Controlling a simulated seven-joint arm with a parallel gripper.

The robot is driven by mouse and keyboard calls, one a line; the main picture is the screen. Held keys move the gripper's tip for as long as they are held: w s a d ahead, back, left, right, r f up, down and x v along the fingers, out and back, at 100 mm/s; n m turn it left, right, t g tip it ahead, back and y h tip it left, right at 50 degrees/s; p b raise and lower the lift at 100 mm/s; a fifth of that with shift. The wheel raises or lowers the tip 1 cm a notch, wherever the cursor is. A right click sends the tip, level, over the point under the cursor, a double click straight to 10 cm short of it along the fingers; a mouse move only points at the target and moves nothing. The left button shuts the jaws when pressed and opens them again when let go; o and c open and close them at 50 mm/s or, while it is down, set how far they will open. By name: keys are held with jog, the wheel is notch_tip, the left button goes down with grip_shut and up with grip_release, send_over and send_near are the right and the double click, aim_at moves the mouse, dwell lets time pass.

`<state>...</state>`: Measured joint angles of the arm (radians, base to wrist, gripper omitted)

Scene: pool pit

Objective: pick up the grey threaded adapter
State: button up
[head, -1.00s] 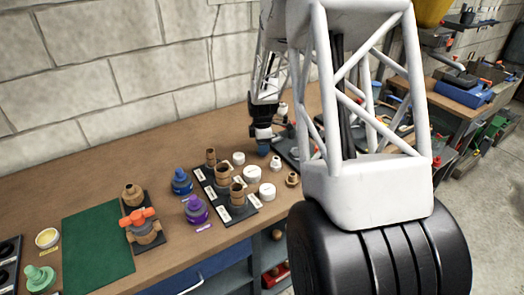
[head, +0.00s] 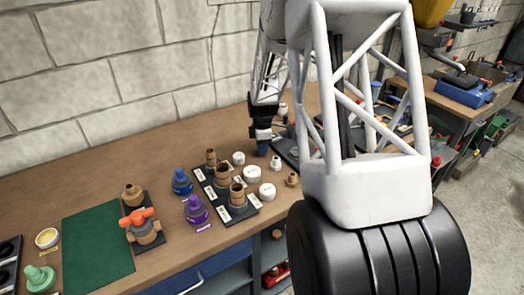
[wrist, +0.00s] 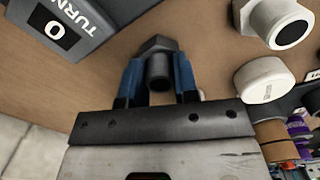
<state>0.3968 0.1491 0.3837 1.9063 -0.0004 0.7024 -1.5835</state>
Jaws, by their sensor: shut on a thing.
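The grey threaded adapter (wrist: 157,48) shows in the wrist view, between the two blue fingers of my gripper (wrist: 158,75). It has a wider hex-shaped part and a dark round threaded end that faces the camera. The fingers press on its two sides, and my gripper is shut on it. In the head view my gripper (head: 263,147) is low over the bench behind the white caps, and the adapter cannot be made out there. I cannot tell whether the adapter is clear of the bench top.
White caps (head: 253,173) and a black rack of brown fittings (head: 223,187) stand left of and in front of my gripper. A grey block marked TURN (wrist: 68,22) is close in the wrist view, with a white fitting (wrist: 275,20) opposite. The green mat (head: 98,243) is bare.

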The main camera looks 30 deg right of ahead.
jog(key=shift+r, duration=0.1)
jog(key=shift+r, duration=4.9)
jog(key=shift+r, duration=0.15)
